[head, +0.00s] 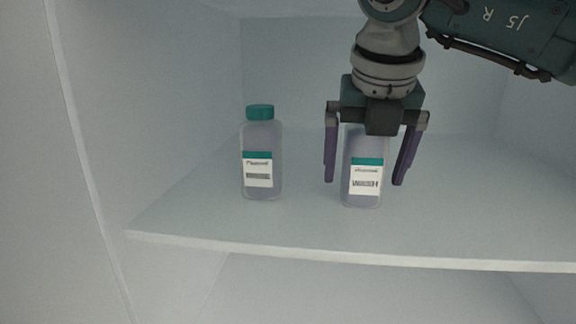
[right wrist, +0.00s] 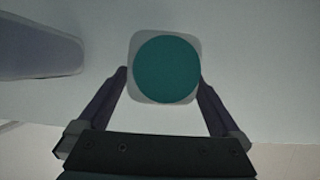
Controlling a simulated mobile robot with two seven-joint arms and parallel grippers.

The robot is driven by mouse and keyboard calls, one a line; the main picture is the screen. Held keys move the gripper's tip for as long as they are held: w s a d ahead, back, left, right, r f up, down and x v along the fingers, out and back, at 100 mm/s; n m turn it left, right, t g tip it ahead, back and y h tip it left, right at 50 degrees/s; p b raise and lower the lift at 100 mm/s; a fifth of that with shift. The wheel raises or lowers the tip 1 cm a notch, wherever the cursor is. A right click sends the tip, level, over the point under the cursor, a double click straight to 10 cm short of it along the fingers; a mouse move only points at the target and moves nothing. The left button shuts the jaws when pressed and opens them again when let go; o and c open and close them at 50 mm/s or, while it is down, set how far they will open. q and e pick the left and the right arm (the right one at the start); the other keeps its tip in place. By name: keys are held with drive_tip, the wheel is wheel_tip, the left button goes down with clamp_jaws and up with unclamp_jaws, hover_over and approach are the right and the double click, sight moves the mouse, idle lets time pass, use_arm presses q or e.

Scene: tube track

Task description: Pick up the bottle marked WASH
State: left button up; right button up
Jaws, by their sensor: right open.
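The bottle marked WASH (head: 364,180) stands upright on a pale shelf, with a white label and a green band. Its cap is hidden behind my right gripper in the head view. My right gripper (head: 366,182) is open and points down, with one purple finger on each side of the bottle and a gap on both sides. In the right wrist view the green cap (right wrist: 167,69) of the bottle shows from above, between and slightly beyond the fingertips of the gripper (right wrist: 163,78). My left gripper is not in view.
A second, similar bottle (head: 261,158) with a green cap stands upright to the left; its label is too small to read. The shelf (head: 300,235) has a front edge near the bottles. A cabinet wall (head: 85,150) stands at the left. The shelf is clear to the right.

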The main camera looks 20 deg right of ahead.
drive_tip(key=shift+x, duration=1.05)
drive_tip(key=shift+s, duration=0.1)
drive_tip(key=shift+c, duration=0.2)
drive_tip(key=c, duration=1.5)
clamp_jaws()
drive_tip(key=shift+r, duration=0.1)
